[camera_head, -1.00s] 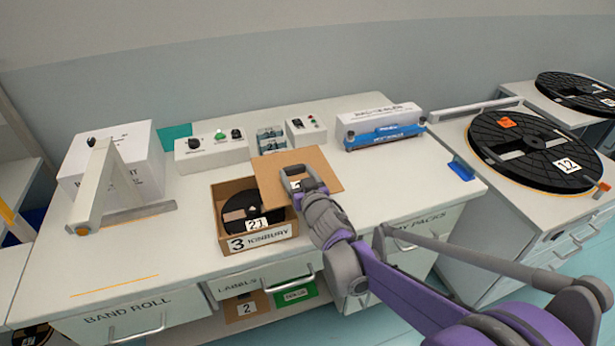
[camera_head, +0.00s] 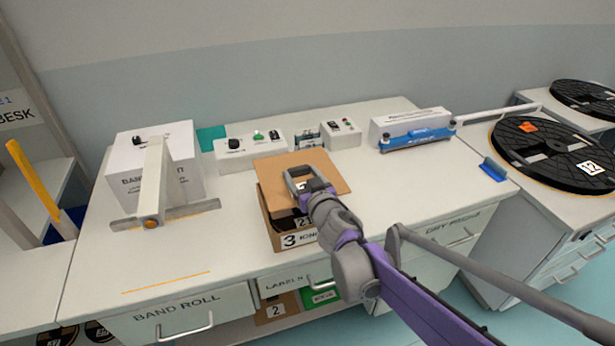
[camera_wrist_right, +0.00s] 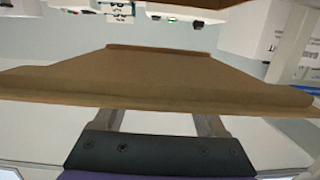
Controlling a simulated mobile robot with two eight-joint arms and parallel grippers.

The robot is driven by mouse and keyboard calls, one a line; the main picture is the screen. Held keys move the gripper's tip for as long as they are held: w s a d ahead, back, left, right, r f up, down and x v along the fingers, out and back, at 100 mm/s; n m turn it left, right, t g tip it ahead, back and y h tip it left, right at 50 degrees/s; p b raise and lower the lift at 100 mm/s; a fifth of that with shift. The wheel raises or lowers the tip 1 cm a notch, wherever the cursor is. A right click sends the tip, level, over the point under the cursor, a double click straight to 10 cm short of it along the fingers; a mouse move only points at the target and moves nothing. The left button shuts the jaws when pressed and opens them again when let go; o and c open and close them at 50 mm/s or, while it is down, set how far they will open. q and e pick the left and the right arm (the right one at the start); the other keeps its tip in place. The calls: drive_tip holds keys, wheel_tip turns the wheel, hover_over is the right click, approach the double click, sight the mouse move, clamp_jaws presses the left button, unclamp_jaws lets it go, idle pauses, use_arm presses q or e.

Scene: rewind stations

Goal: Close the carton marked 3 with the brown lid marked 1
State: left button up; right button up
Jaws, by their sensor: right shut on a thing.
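The carton marked 3 (camera_head: 283,240) is an open brown box on the white bench, with a dark reel marked 21 (camera_head: 302,221) inside. A flat brown lid (camera_head: 326,170) is over the carton and hides most of its opening. My right gripper (camera_head: 300,180) is shut on the lid, its fingers at the lid's near part. In the right wrist view the lid (camera_wrist_right: 160,78) spreads out ahead of the fingers, with a raised rim. The lid's number is hidden or too small to read. I cannot tell whether the lid touches the carton. My left gripper is not in view.
A white box with a metal arm (camera_head: 152,180) stands left on the bench. Control boxes (camera_head: 250,152) and a blue-fronted dispenser (camera_head: 415,137) stand behind the carton. Black reels (camera_head: 560,150) lie on the right cabinet.

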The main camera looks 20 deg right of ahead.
idle(0.5)
drive_tip(key=shift+f+b, duration=1.55)
drive_tip(key=shift+f, duration=1.35)
drive_tip(key=shift+b, duration=0.45)
drive_tip(key=shift+f+b, duration=0.5)
drive_tip(key=shift+f, duration=0.7)
drive_tip(key=o, duration=1.3)
drive_tip(key=shift+s, duration=0.1)
